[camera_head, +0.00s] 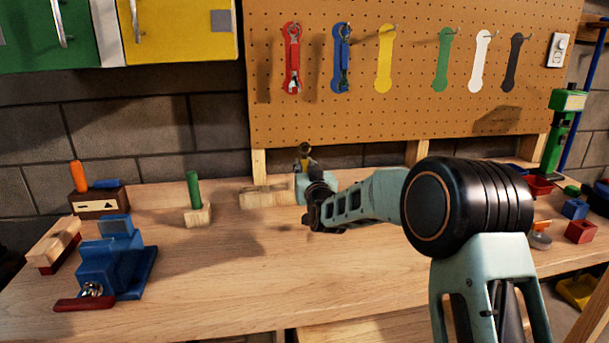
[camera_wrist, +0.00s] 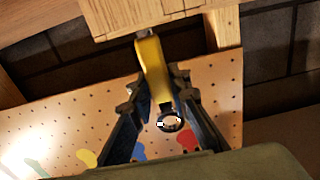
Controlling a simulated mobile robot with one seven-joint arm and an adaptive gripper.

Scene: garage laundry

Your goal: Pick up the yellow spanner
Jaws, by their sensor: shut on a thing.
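The yellow spanner (camera_wrist: 151,68) lies between the two fingers of my gripper (camera_wrist: 155,84) in the wrist view. The fingers are shut on its yellow handle. Its dark metal ring end points towards the wrist camera, and its other end is by a wooden block (camera_wrist: 120,14). I cannot tell whether the spanner touches the block. In the head view the spanner (camera_head: 304,163) shows small above the bench, partly hidden by my gripper (camera_head: 303,178).
The pegboard (camera_head: 350,110) holds a red spanner (camera_head: 292,60), a blue spanner (camera_head: 341,60) and several painted outlines, including a yellow one (camera_head: 385,60). A blue vise (camera_head: 118,260) stands on the workbench (camera_head: 220,275) at left. The front middle of the bench is clear.

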